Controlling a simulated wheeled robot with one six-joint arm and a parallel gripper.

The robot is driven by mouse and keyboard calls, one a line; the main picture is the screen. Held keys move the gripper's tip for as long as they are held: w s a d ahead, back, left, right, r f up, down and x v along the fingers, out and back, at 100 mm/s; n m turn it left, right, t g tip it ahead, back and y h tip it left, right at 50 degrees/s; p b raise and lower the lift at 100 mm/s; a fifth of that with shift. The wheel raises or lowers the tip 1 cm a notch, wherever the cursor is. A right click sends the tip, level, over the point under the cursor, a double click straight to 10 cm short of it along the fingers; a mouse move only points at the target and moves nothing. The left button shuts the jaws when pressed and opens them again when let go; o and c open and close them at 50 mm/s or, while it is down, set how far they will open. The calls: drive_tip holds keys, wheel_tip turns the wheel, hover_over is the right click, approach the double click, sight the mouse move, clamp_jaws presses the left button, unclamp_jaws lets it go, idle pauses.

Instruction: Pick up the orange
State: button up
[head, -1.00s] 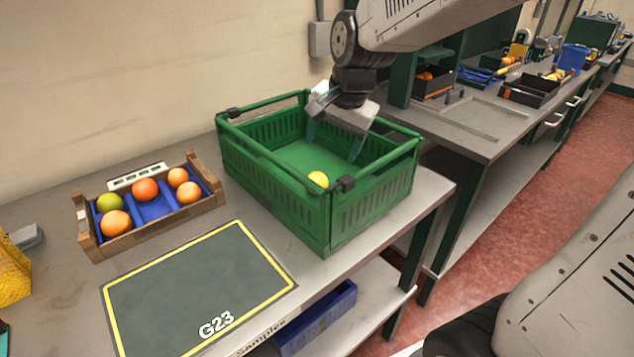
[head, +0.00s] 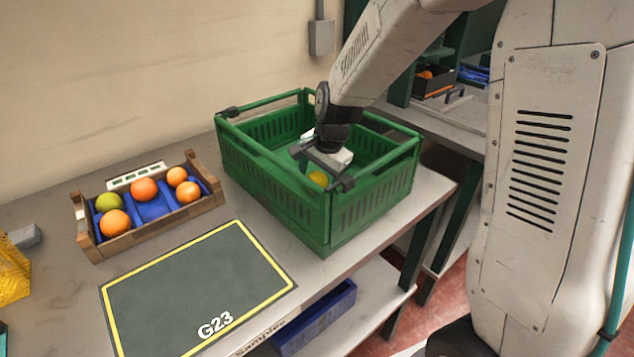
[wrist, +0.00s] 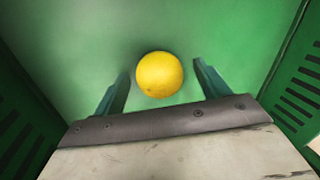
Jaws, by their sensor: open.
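A yellow-orange fruit (wrist: 160,75), the only one I see in the green crate (head: 290,205), lies on the crate floor. In the head view the fruit (head: 318,178) is partly covered by my gripper. My gripper (wrist: 160,85) is open and reaches down inside the crate. In the wrist view its two fingers stand apart, one on each side of the fruit, with gaps between them and it. In the head view the fingertips are hidden behind the wrist and crate wall.
A wooden tray (head: 135,246) left of the crate holds several oranges and a greenish fruit (head: 108,203). A dark mat (head: 200,290) marked G23 lies in front. The crate's walls surround my gripper. A yellow basket (head: 12,270) stands at the far left.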

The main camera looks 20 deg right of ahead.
drive_tip(key=shift+f, duration=0.1)
drive_tip(key=c, duration=1.1)
drive_tip(key=w+a+v, duration=0.1)
drive_tip(key=w+v, duration=0.1)
drive_tip(key=v, duration=1.1)
drive_tip(key=w+a+r+v, duration=0.1)
drive_tip(key=w+a+v, duration=0.1)
drive_tip(key=v, duration=1.2)
drive_tip(key=shift+w+a+r, duration=0.2)
drive_tip(key=shift+w+r, duration=0.25)
drive_tip(key=shift+w, duration=0.35)
